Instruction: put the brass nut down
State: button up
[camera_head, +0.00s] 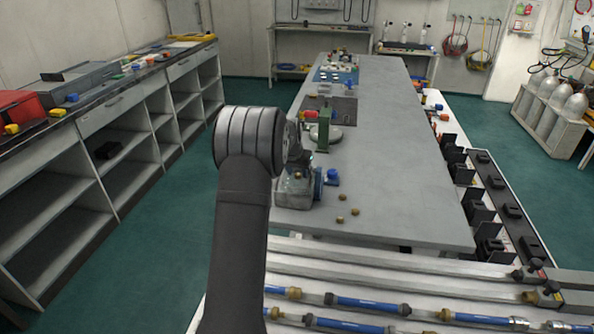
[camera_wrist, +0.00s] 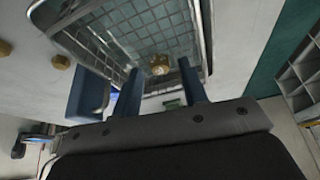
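In the wrist view a small brass nut (camera_wrist: 159,64) shows between and just beyond my gripper's (camera_wrist: 160,72) two blue fingertips. A gap shows on each side of it, and the fingers stand apart. The nut appears to lie in a clear-walled basket (camera_wrist: 205,30) with a grid floor; its exact height is hard to tell. In the head view the basket (camera_head: 294,196) stands at the near left edge of the grey table, under my wrist.
Several loose brass nuts (camera_head: 355,212) lie on the grey table (camera_head: 400,150) right of the basket. A blue part (camera_head: 332,177) and a green stand (camera_head: 323,130) are close by. The table's right half is clear. Blue-sleeved hose fittings (camera_head: 370,305) lie on the near rack.

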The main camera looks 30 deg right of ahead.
jog(key=shift+r, duration=0.55)
jog(key=v, duration=1.2)
jog(key=x, duration=1.2)
jog(key=shift+f, duration=0.6)
jog(key=shift+r, duration=0.5)
